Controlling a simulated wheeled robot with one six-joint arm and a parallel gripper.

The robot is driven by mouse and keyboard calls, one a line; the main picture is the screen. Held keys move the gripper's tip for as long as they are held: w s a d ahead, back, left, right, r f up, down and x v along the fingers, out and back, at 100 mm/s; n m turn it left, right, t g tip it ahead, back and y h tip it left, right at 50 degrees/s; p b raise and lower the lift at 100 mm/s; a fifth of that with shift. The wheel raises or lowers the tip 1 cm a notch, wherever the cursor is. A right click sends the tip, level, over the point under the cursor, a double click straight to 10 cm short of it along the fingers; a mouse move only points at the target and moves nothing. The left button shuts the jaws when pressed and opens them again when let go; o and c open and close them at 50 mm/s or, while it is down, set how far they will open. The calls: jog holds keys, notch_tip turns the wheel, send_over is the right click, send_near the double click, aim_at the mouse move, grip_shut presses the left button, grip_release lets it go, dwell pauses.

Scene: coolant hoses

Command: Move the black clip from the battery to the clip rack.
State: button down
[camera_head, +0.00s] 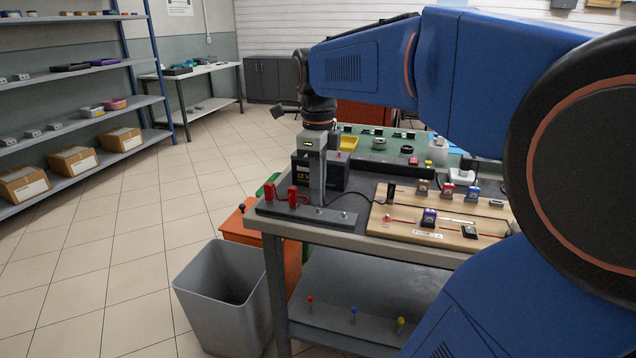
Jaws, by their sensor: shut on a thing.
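My gripper (318,203) points straight down over the clip rack (345,221), a dark bar with short pegs along the table's near left edge. Its jaws are shut on the black clip, which the grey fingers almost wholly hide. A thin black lead (358,194) runs from near the fingertips to the right. Two red clips (270,192) (293,196) stand on the rack to the left of my gripper. The battery (338,177), a black box with a 12 V label, stands just behind my gripper, which partly covers it. I cannot tell whether the held clip touches a peg.
A wooden board (400,228) with fuses and small blocks lies right of the rack. A grey bin (222,290) stands on the floor at the table's left. My arm crosses the upper right.

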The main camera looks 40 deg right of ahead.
jog(key=shift+f, duration=0.85)
dwell(1.8)
jog(key=c, duration=1.4)
grip_release()
jog(key=shift+r, duration=4.5)
